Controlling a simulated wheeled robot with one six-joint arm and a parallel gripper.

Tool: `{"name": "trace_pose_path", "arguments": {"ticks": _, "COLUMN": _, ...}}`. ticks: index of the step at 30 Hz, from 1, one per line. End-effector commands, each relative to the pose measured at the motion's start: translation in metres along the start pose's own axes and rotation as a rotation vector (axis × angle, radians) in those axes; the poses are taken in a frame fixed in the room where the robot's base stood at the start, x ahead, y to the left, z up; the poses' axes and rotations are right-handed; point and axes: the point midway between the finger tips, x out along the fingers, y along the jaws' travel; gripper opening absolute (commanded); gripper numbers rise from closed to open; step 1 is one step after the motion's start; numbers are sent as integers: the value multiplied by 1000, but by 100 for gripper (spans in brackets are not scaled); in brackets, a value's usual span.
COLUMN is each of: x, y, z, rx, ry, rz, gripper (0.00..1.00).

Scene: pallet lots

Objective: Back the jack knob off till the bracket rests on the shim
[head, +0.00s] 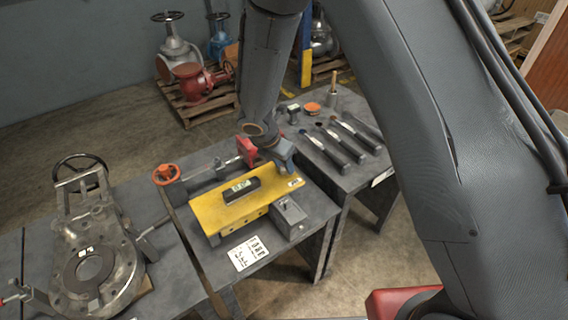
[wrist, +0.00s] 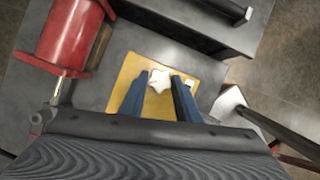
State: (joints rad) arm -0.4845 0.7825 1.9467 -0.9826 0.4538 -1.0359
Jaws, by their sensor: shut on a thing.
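The yellow bracket (head: 222,208) lies across the grey bench, with a dark level (head: 241,190) on its top face. The bracket also shows in the wrist view (wrist: 127,72). A pale lobed jack knob (wrist: 159,80) stands at the bracket in the wrist view. My gripper (wrist: 159,82) has its blue fingers on either side of the knob and is shut on it. In the head view my gripper (head: 284,158) is at the bracket's far right end and hides the knob. I cannot make out the shim or any gap at it.
A red clamp body (head: 247,151) stands close behind my gripper and also shows in the wrist view (wrist: 75,32). A grey block (head: 289,217) sits at the bracket's front. An orange handwheel (head: 166,174) is at the left. Several dark-handled tools (head: 340,148) lie on the right bench.

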Motion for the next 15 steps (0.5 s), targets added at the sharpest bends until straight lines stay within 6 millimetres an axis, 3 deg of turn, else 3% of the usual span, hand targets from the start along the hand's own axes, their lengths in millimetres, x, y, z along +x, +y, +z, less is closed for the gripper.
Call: {"name": "trace_pose_path", "arguments": {"ticks": 15, "x": -2, "y": 4, "z": 4, "rx": -116, "ry": -5, "rz": 58, "gripper": 7}}
